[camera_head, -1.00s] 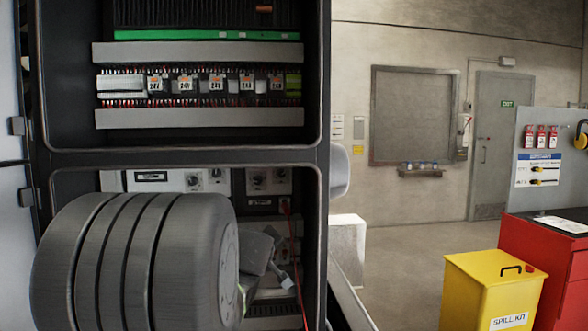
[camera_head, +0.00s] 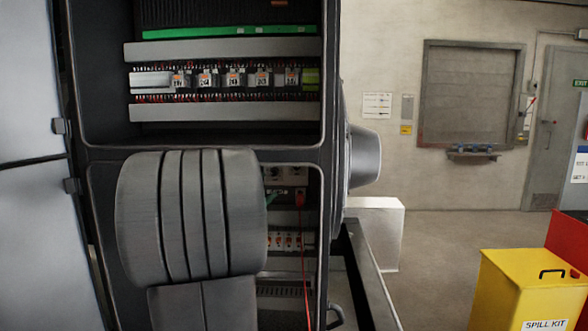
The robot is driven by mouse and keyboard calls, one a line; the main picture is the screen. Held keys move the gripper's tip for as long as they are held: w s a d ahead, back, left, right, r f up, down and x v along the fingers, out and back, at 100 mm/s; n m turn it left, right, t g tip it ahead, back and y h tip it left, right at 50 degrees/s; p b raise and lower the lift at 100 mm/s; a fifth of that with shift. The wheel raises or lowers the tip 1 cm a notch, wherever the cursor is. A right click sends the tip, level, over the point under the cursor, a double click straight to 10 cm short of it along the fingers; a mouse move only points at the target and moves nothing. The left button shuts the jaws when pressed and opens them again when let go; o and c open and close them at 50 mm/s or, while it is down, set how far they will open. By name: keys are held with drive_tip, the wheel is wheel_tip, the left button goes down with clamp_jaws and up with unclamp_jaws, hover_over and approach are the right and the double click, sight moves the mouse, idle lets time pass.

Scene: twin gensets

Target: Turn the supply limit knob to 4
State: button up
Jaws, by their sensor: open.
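The open dark cabinet (camera_head: 330,157) fills the left half of the view. In its lower bay, a pale strip with dark knobs (camera_head: 297,172) shows just right of my grey arm link. The markings there are too small to read, and I cannot tell which knob is the supply limit knob. My large ribbed arm link covers the left and middle of the lower bay. My gripper is not visible; the arm may hide it.
A red cable (camera_head: 303,250) hangs down the bay's right side beside a row of small breakers (camera_head: 285,240). The cabinet door (camera_head: 30,180) stands open at left. A yellow spill kit bin (camera_head: 530,285) stands at lower right. Bare floor lies between.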

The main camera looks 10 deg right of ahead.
drive_tip(key=p+x, duration=0.2)
drive_tip(key=x, duration=1)
drive_tip(key=shift+d+f, duration=0.1)
clamp_jaws()
